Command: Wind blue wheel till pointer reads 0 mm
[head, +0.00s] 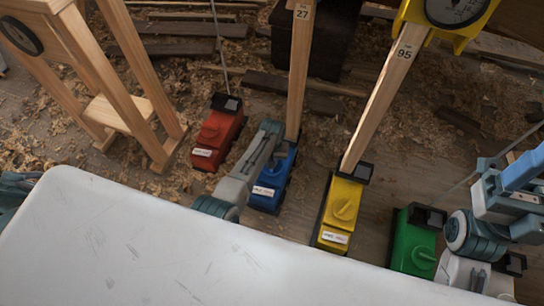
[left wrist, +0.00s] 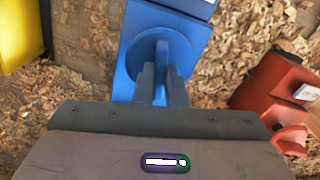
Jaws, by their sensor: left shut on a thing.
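The blue unit (head: 270,190) stands on the floor at the foot of a wooden post (head: 300,70) labelled 27. In the left wrist view the blue wheel (left wrist: 150,68) sticks out from the blue housing (left wrist: 135,25). My left gripper (left wrist: 160,62) is shut on the wheel's raised grip. No pointer or millimetre scale for the blue unit can be read. My right arm (head: 470,236) is at the right edge; its fingers cannot be made out.
A red unit (head: 216,135) stands left of the blue one. A yellow unit (head: 342,210), with a post (head: 380,95) labelled 95, and a green unit (head: 412,243) stand to the right. A wooden trestle (head: 90,60) is at left. A white surface (head: 150,250) fills the front. Shavings litter the floor.

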